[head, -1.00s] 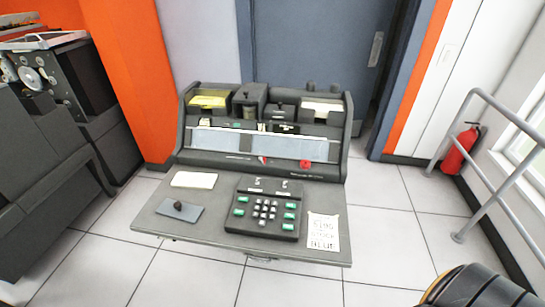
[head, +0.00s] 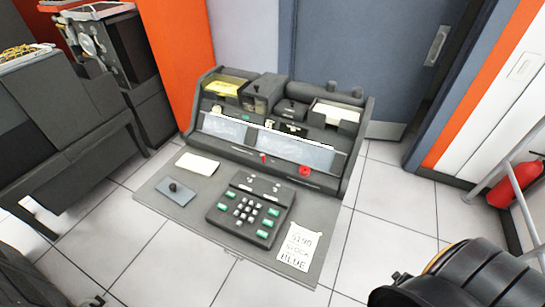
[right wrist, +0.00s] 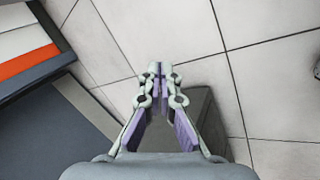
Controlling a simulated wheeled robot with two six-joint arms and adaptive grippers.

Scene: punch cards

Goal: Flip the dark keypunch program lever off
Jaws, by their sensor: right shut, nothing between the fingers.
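The dark grey keypunch (head: 225,165) stands in the middle of the head view, with a desk plate, a keypad (head: 246,208) and a raised back. A small red lever (head: 263,157) and a red knob (head: 305,170) sit at the lower edge of its back panel. Small switches (head: 250,178) top the keypad block. Which part is the program lever is too small to tell. My right gripper (right wrist: 157,68) is shut and empty over the floor, apart from the keypunch. A dark shape at the head view's bottom left may be my left arm; its jaws are unclear.
A blue-grey plate with a dark knob (head: 174,187), a blank card (head: 198,163) and a handwritten note (head: 299,246) lie on the desk plate. Dark machines (head: 65,130) stand at left. A rail (head: 525,205) and red extinguisher (head: 515,184) are at right. Tiled floor is clear in front.

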